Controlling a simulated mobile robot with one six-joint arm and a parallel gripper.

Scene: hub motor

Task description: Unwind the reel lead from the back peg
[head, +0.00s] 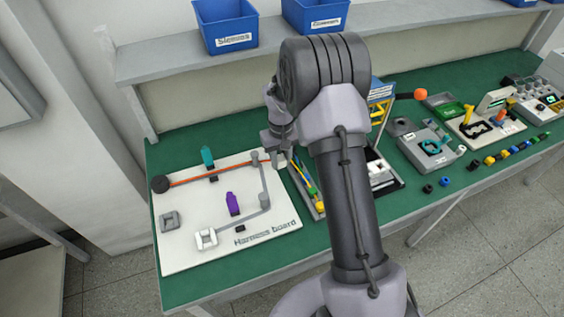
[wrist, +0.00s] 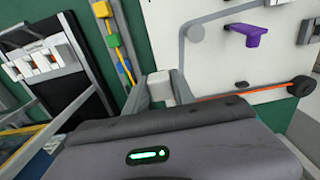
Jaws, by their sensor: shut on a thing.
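The orange reel lead (head: 205,176) runs from the black reel (head: 160,184), at the board's left edge, to the grey back peg (head: 255,157). In the wrist view the lead (wrist: 235,95) runs from the reel (wrist: 300,86) up to my gripper's right finger, where it passes from sight. My gripper (head: 276,157) is just right of the back peg, by the board's far right corner. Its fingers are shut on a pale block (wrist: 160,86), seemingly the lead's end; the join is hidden. The back peg is hidden behind the finger in the wrist view.
The harness board (head: 180,250) also carries a grey front peg (head: 265,201), a grey band, a teal piece (head: 207,156), a purple piece (head: 232,204) and pale holders. A tray of coloured parts (head: 306,185) lies close right of my gripper. A shelf (head: 170,62) is behind.

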